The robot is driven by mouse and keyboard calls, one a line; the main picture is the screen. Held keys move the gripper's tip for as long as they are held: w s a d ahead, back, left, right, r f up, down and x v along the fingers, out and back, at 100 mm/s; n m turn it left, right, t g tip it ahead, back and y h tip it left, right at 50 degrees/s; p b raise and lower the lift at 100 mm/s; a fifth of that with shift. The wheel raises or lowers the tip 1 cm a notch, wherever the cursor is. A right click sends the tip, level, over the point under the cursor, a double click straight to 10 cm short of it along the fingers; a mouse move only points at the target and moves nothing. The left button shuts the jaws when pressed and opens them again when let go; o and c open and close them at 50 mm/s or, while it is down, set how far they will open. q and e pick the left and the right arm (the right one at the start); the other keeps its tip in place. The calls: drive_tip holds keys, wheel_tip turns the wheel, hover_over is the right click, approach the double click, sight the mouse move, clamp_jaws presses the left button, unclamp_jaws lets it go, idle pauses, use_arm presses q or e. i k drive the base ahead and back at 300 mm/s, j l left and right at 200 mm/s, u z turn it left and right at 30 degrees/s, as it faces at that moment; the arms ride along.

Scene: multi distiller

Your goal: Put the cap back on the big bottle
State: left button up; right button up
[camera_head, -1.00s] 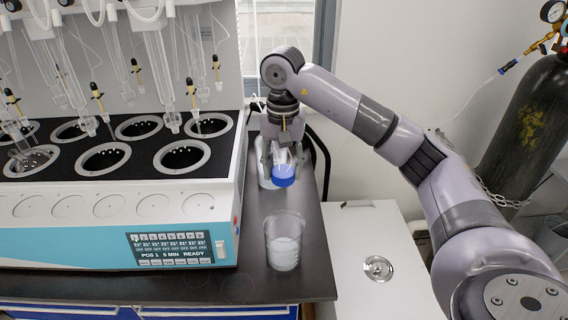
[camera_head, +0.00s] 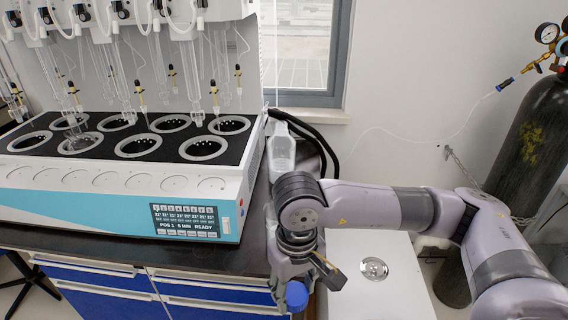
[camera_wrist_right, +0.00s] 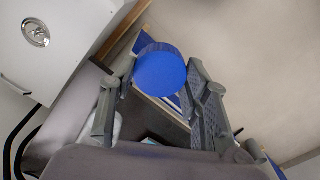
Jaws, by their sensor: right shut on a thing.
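My right gripper (camera_head: 292,272) is over the front edge of the bench, pointing down. It is shut on a blue cap (camera_head: 297,295), which shows at its fingertips. In the right wrist view the round blue cap (camera_wrist_right: 160,70) sits between the two grey fingers (camera_wrist_right: 160,95). The big bottle (camera_head: 283,150), whitish and translucent, stands on the bench beside the distiller, behind my right arm and apart from the gripper. Its lower part is hidden by the arm, and no blue cap shows on it. My left gripper is not in view.
The white and teal distiller (camera_head: 120,205) with glass tubes fills the left of the bench. Blue drawers (camera_head: 215,290) are below. A white cabinet (camera_head: 385,290) stands at the right, with a dark gas cylinder (camera_head: 530,170) beyond. Black hoses (camera_head: 310,135) run behind the bottle.

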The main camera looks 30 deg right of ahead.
sight(282, 146)
drive_tip(key=z, duration=2)
drive_tip(key=i+l, duration=0.1)
drive_tip(key=l, duration=0.4)
drive_tip(key=i+l, duration=0.1)
drive_tip(key=l, duration=0.4)
drive_tip(key=i+l, duration=0.1)
drive_tip(key=l, duration=0.4)
